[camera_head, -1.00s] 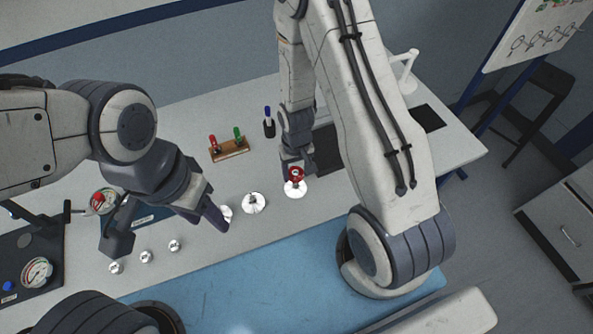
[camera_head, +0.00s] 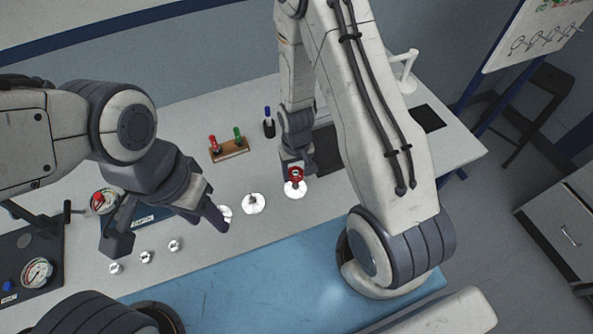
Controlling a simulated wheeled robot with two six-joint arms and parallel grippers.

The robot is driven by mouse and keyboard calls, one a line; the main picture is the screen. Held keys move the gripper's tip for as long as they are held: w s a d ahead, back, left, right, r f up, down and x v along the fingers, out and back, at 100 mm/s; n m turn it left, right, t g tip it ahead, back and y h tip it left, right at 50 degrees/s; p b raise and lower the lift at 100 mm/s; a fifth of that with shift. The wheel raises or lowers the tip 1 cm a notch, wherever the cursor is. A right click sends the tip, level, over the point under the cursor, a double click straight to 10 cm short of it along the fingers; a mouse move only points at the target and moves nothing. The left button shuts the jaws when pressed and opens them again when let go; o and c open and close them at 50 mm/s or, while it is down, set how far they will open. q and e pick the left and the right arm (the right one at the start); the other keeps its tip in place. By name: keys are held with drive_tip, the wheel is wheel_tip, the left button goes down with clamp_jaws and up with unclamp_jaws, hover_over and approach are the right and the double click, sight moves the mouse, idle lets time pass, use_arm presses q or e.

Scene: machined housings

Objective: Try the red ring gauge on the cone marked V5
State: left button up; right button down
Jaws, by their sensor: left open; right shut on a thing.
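My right gripper (camera_head: 293,168) is shut on the red ring gauge (camera_head: 295,175), which has a dark centre. It holds the ring over the rightmost bright round metal piece (camera_head: 295,190); whether the ring touches it I cannot tell. Another bright piece with a raised middle (camera_head: 253,204) stands to the left, and a third (camera_head: 227,212) is partly hidden by my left gripper. No V5 mark is legible on any of them. My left gripper (camera_head: 168,230) is open and empty, its fingers spread above the table's left part.
A wooden stand (camera_head: 230,149) with red and green handles sits behind, beside a blue-topped holder (camera_head: 268,124). Several small metal parts (camera_head: 146,257) lie front left. A dial gauge (camera_head: 37,271) is at far left. The blue mat (camera_head: 270,275) is largely clear.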

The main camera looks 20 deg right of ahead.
drive_tip(key=shift+f+b, duration=0.6)
drive_tip(key=shift+f, duration=0.1)
idle(0.4)
idle(0.7)
drive_tip(key=shift+c, duration=0.3)
unclamp_jaws()
drive_tip(key=shift+r, duration=0.15)
wheel_tip(320, 180, up, 10)
drive_tip(key=b, duration=0.2)
drive_tip(key=s+a+r+n+b, duration=0.1)
drive_tip(key=s+a+r+n, duration=0.1)
drive_tip(key=s+a+r, duration=0.1)
drive_tip(key=s+a+r+n+b, duration=0.2)
drive_tip(key=s+a, duration=0.3)
drive_tip(key=s, duration=0.3)
drive_tip(key=s+a+r+n+y+b, duration=0.1)
drive_tip(key=s+a+r+n+b, duration=0.1)
drive_tip(key=s, duration=0.4)
drive_tip(key=shift+s+a+r+n, duration=0.2)
drive_tip(key=shift+a+r+n, duration=0.75)
drive_tip(key=shift+a, duration=0.25)
